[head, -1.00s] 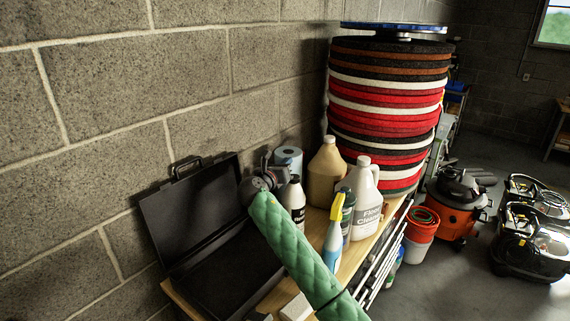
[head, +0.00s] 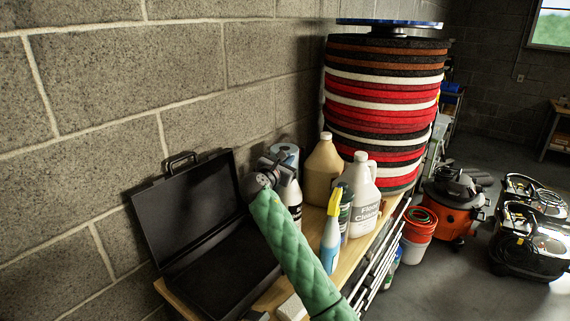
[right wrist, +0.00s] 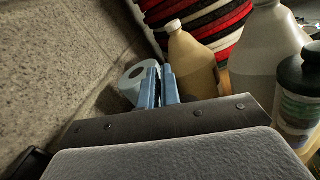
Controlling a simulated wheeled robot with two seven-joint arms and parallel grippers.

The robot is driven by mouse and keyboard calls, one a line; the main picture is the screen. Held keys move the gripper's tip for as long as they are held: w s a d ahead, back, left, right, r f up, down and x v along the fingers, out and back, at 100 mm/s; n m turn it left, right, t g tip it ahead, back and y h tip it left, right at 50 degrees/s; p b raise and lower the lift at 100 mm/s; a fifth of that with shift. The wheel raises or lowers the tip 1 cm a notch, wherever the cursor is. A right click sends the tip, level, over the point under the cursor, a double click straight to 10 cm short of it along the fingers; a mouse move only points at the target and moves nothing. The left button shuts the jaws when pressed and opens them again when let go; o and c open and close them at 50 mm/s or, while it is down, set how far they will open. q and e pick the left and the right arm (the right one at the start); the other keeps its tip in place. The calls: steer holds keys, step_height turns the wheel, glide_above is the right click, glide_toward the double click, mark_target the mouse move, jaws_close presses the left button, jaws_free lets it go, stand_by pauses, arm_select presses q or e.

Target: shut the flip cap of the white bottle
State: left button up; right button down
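The white bottle (head: 294,197) with a dark label stands on the wooden shelf, right of the open black case. My right gripper (head: 278,162) is at its top in the head view, at the end of my green-sleeved arm, and covers the cap. Whether it touches the cap, and how the cap stands, I cannot tell. In the right wrist view the two blue fingers (right wrist: 159,88) are close together with nothing visible between them; the white bottle is not distinguishable there. My left gripper is not in view.
A blue-white paper roll (head: 285,153) stands behind the bottle. A tan jug (head: 322,172), a white floor cleaner jug (head: 362,200), a dark green bottle (head: 345,212) and a yellow-headed spray bottle (head: 331,235) stand to the right. The open black case (head: 190,215) lies left.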

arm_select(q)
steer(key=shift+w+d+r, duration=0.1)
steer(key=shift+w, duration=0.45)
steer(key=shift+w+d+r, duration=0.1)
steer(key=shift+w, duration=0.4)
arm_select(e)
steer(key=shift+s+d+m, duration=0.1)
steer(key=shift+d+m, duration=0.1)
steer(key=shift+m, duration=0.4)
steer(key=c, duration=1.6)
jaws_free()
arm_select(q)
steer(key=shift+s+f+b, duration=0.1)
steer(key=shift+b, duration=0.25)
arm_select(e)
steer(key=shift+f, duration=0.1)
steer(key=shift+s+a+f, duration=0.1)
steer(key=shift+s+a, duration=0.05)
steer(key=shift+s, duration=0.15)
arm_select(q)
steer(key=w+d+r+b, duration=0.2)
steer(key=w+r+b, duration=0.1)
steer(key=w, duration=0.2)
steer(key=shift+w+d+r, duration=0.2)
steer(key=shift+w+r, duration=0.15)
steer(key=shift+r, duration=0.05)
arm_select(e)
steer(key=v, duration=0.7)
